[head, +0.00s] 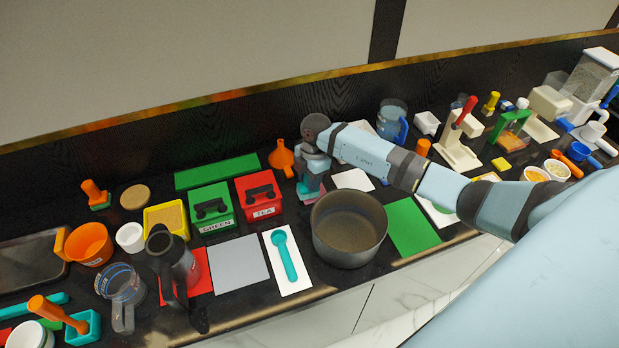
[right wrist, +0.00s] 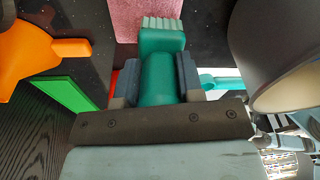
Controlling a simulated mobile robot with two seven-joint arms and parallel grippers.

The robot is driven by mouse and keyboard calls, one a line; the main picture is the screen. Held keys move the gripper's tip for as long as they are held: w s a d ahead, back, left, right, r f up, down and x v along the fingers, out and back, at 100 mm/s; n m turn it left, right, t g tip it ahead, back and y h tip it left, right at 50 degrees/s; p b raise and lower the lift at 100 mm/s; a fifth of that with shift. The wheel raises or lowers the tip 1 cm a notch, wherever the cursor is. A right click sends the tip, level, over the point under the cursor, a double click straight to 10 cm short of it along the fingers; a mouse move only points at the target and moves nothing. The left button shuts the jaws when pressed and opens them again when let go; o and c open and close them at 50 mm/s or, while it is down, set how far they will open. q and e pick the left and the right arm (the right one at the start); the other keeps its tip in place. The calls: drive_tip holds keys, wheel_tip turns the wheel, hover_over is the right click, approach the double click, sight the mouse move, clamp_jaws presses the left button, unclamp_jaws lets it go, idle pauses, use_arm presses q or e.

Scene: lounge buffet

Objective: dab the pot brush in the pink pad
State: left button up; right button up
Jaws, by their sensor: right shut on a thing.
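The pot brush (right wrist: 160,75) is teal with a block head and pale bristles (right wrist: 163,24). My right gripper (right wrist: 160,80) is shut on its handle, one finger on each side. The pink pad (right wrist: 148,8) lies beyond the bristles in the right wrist view, and the bristles overlap its near part. I cannot tell whether they touch it. In the head view my right gripper (head: 314,165) points down over the pad (head: 308,196), which is mostly hidden beneath it. My left gripper is not in view.
A large grey pot (head: 349,248) stands just in front of the pad. An orange funnel (head: 282,158) and a red TEA box (head: 259,196) are to the left. A white card with a teal spoon (head: 285,258) lies nearer. A green mat (head: 412,228) is right of the pot.

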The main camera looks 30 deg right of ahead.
drive_tip(key=shift+f, duration=0.4)
idle(1.2)
wheel_tip(320, 180, up, 6)
drive_tip(key=p, duration=0.4)
drive_tip(key=shift+f+p, duration=0.1)
drive_tip(key=shift+p, duration=0.3)
wheel_tip(320, 180, up, 2)
drive_tip(key=shift+p, duration=0.85)
